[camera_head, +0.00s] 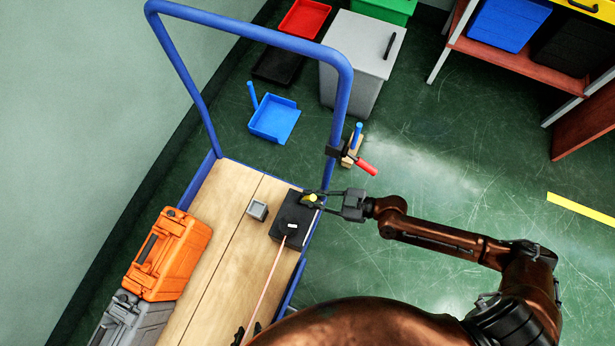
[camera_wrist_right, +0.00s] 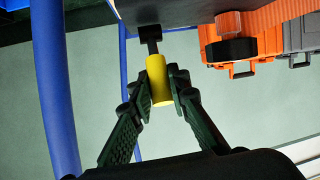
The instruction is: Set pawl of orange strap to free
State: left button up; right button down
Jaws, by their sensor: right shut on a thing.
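The orange strap (camera_head: 268,278) shows in the head view as a thin pale-orange line. It runs from a black box (camera_head: 285,227) on the wooden cart deck down to the bottom edge. A yellow handle (camera_head: 312,198) sits at the box's upper right corner. In the right wrist view it is a yellow cylinder (camera_wrist_right: 160,88) on a dark stem. My right gripper (camera_head: 318,195) is shut on this handle, with a finger on each side (camera_wrist_right: 165,85). Dark finger-like tips at the bottom edge, beside the strap, appear to be my left gripper (camera_head: 248,334). I cannot make out the pawl's setting.
A small grey block (camera_head: 257,210) lies left of the box. An orange case (camera_head: 168,254) and a grey case (camera_head: 133,321) stand along the deck's left side. The blue cart handle (camera_head: 250,35) rises behind, with a red-handled clamp (camera_head: 366,167) on its right post.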

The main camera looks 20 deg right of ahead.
jog(key=shift+s+f, duration=0.15)
jog(key=c, duration=1.8)
grip_release()
jog(key=v, duration=1.2)
